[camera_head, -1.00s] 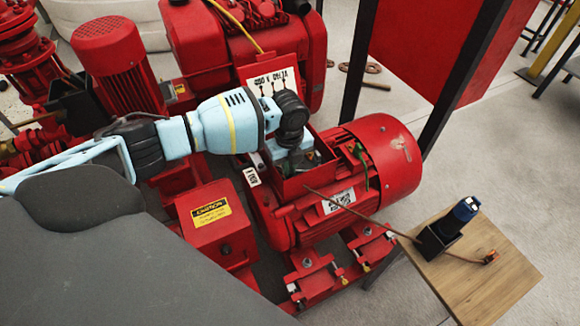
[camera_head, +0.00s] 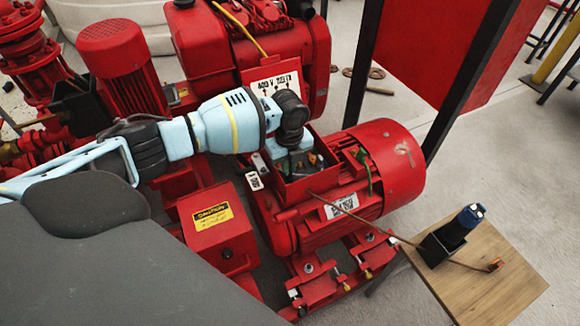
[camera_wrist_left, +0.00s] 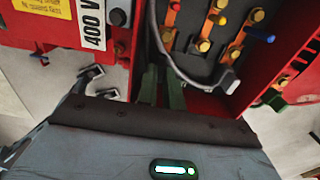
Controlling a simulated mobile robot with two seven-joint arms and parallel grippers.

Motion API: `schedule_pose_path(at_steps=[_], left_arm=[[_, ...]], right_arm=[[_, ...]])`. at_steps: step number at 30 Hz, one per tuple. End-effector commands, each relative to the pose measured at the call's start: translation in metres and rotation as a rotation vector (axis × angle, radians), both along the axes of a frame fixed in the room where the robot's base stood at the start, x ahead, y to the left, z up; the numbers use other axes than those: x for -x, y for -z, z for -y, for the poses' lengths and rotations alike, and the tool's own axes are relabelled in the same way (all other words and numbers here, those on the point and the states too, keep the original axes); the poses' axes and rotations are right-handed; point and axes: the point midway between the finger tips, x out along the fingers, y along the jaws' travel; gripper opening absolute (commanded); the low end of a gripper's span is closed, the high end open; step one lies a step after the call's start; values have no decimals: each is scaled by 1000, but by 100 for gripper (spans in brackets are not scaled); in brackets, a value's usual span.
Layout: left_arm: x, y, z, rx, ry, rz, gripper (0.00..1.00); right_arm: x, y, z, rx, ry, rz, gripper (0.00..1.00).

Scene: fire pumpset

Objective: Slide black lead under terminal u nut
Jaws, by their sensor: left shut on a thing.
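My left gripper (camera_head: 294,167) reaches down into the open red terminal box (camera_head: 306,190) on the motor. In the left wrist view its two green fingers (camera_wrist_left: 163,78) are close together at the near side of the box. It is shut on a dark thing that seems to be the black lead, mostly hidden by the fingers. Brass terminal nuts (camera_wrist_left: 203,45) sit on orange bars inside the box; I cannot tell which is terminal u. A grey cable (camera_wrist_left: 185,75) curves beside the fingers to a pale end piece (camera_wrist_left: 229,83). My right gripper is out of view.
The red box walls (camera_wrist_left: 282,60) stand close around the fingers. The red motor (camera_head: 385,170) is beside the box. A thin brown rod or cord (camera_head: 365,215) runs from the box to a wooden table (camera_head: 480,270), which holds a black holder with a blue-black tool (camera_head: 465,218).

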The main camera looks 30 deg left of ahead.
Motion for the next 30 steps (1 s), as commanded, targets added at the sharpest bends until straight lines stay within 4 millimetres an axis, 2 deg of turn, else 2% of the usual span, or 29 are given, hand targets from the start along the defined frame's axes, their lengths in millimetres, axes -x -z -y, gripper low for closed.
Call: schedule_pose_path(at_steps=[4,5,10,16,19,30], left_arm=[[-1,0,-3,0,-1,0,0],[-1,0,-2,0,0,0,12],[-1,0,-2,0,0,0,34],[-1,0,-2,0,0,0,35],[-1,0,-2,0,1,0,48],[0,1,-3,-2,0,-6,48]], right_arm=[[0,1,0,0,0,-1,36],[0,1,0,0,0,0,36],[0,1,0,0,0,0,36],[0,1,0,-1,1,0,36],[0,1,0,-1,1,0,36],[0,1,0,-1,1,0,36]])
